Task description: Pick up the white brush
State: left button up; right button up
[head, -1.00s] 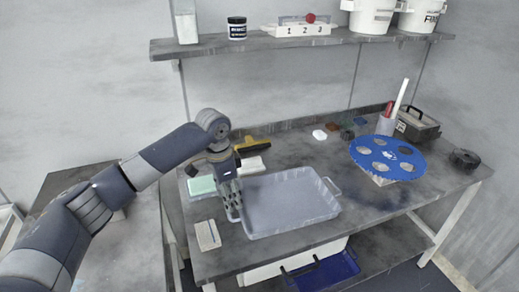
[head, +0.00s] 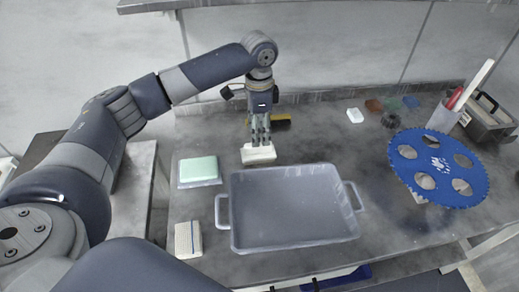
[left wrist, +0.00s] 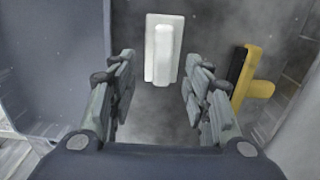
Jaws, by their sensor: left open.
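The white brush (head: 258,155), a white block with a raised grip on a cream base, lies on the workbench behind the grey tray. In the left wrist view the white brush (left wrist: 163,50) lies ahead of the fingertips, roughly centred between them. My left gripper (head: 260,138) points down at the brush, just behind it in the head view. In the left wrist view the gripper (left wrist: 158,80) has its fingers spread with nothing between them. My right gripper is not in view.
A grey tray (head: 235,236) stands right in front of the brush. A yellow and black tool (head: 283,121) lies behind. A green pad (head: 198,169) and a cream block (head: 188,239) lie left. A blue disc (head: 438,167) stands right. The bench between tray and disc is mostly clear.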

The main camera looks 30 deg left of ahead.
aim_at(258, 151)
pick_arm(q)
jog(key=f, duration=0.6)
jog(key=shift+w+a, duration=0.1)
jog(key=shift+a, duration=0.1)
jog(key=shift+f, duration=0.35)
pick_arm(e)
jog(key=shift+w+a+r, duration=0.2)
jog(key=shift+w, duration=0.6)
pick_arm(q)
jog(key=shift+c, duration=0.2)
grip_shut()
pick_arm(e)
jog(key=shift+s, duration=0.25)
